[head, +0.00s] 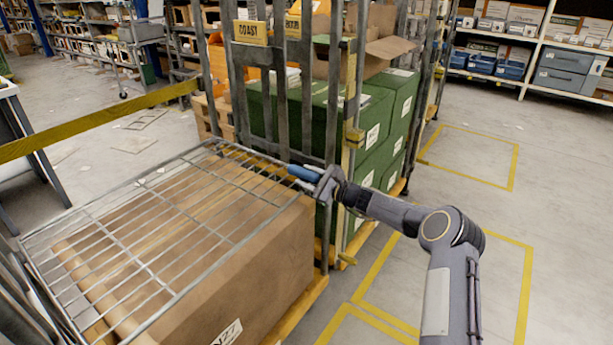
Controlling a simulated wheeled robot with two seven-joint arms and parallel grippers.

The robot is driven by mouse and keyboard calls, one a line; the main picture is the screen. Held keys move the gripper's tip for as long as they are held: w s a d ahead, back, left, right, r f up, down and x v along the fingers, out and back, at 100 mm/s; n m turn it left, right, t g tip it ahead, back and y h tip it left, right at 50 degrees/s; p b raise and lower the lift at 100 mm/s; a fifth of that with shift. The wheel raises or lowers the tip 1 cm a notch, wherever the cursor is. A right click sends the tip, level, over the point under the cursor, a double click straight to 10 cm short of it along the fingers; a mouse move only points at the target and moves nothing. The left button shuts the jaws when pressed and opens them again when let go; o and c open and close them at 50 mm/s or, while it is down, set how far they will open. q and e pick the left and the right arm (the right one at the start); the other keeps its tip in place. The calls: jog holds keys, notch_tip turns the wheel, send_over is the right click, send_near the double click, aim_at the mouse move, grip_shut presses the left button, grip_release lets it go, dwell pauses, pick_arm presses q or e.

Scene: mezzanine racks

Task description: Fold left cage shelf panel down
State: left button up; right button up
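The left cage shelf panel (172,222), a grey wire grid, lies about level over a large brown carton (270,262) in the left cage. Whether it touches the carton top is unclear. My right gripper (318,181) is at the panel's right corner. A short blue piece (304,173) lies along the panel's edge right at the fingers. I cannot tell whether it belongs to the panel or the gripper, or whether the fingers are closed on anything. My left gripper is not in view.
A cage with green crates (392,117) and an open carton stands behind the left cage. A yellow bar (110,118) crosses at left. Shelving (520,50) lines the back right. The marked floor (470,160) at right is clear.

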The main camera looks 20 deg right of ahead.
jog(key=shift+o, duration=0.9)
jog(key=shift+w+d+f, duration=0.1)
jog(key=shift+d+f, duration=0.2)
jog(key=shift+f, duration=0.1)
jog(key=shift+a+r, duration=0.1)
jog(key=shift+s, duration=0.3)
jog(key=v, duration=0.7)
jog(key=shift+d, duration=0.2)
jog(key=shift+s, duration=0.1)
